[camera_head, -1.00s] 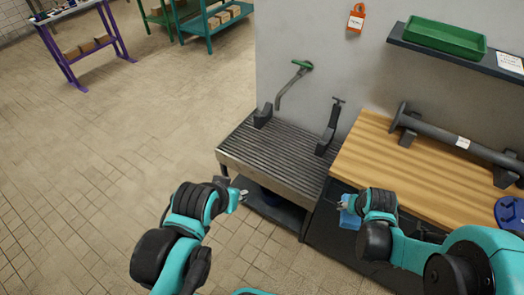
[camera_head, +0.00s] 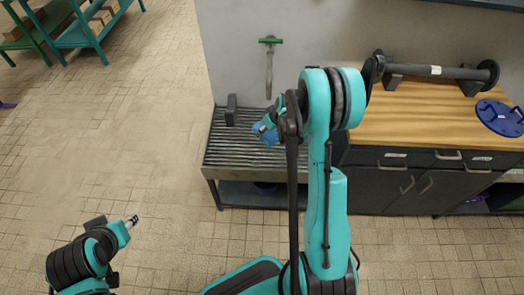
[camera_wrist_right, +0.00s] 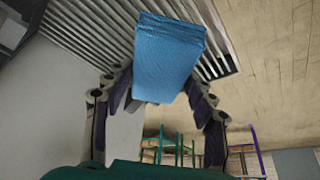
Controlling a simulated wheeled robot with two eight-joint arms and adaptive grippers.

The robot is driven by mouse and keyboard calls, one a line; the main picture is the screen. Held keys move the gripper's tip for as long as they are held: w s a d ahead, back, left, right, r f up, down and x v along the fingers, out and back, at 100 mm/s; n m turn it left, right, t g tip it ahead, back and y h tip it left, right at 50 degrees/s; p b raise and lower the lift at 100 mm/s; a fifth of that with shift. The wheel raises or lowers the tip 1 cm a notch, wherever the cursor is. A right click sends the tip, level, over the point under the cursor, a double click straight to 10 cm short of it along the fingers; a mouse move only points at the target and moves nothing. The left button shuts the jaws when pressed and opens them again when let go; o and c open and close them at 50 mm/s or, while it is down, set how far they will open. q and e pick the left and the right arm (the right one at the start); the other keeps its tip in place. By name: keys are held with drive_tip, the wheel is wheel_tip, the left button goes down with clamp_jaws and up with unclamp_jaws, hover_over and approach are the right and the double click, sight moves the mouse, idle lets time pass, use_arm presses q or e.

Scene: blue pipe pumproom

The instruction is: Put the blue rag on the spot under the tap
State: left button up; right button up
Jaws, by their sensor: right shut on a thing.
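The blue rag (camera_head: 270,137) is a folded block in my right gripper (camera_head: 262,128), over the slatted metal grate (camera_head: 228,150). In the right wrist view the rag (camera_wrist_right: 168,58) sits between the two fingers of the right gripper (camera_wrist_right: 160,88), with grate slats beyond it. I cannot tell its height above the grate. The tap (camera_head: 269,70), with a green handle, is on the wall behind the grate. My right arm covers part of the grate, and no marked spot shows. My left gripper (camera_head: 131,222) is empty, low over the floor at left; its jaw opening is unclear.
A dark bracket (camera_head: 231,109) stands at the grate's back left. Right of the grate is a wooden worktop (camera_head: 430,125) with a dark pipe (camera_head: 435,71) on supports and a blue round flange (camera_head: 499,118).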

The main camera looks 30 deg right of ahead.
drive_tip(key=w+d+f+n+b, duration=0.1)
drive_tip(key=d+f, duration=0.3)
drive_tip(key=d, duration=0.3)
drive_tip(key=d+f+b, duration=0.1)
drive_tip(key=d+f, duration=0.2)
drive_tip(key=d, duration=0.4)
drive_tip(key=shift+y, duration=0.3)
drive_tip(key=w+a+f+b, duration=0.1)
drive_tip(key=a+f, duration=0.1)
drive_tip(key=a, duration=0.1)
drive_tip(key=w+a+f+b, duration=0.1)
drive_tip(key=a+f, duration=0.1)
drive_tip(key=a, duration=0.1)
drive_tip(key=w+a+f+b, duration=0.1)
drive_tip(key=w+a+f, duration=0.1)
drive_tip(key=a+f, duration=0.1)
drive_tip(key=shift+a+b, duration=0.35)
drive_tip(key=shift+a, duration=0.25)
wheel_tip(320, 180, down, 4)
drive_tip(key=shift+f+b, duration=0.15)
drive_tip(key=shift+b, duration=0.9)
drive_tip(key=o, duration=1.2)
drive_tip(key=shift+o, duration=0.2)
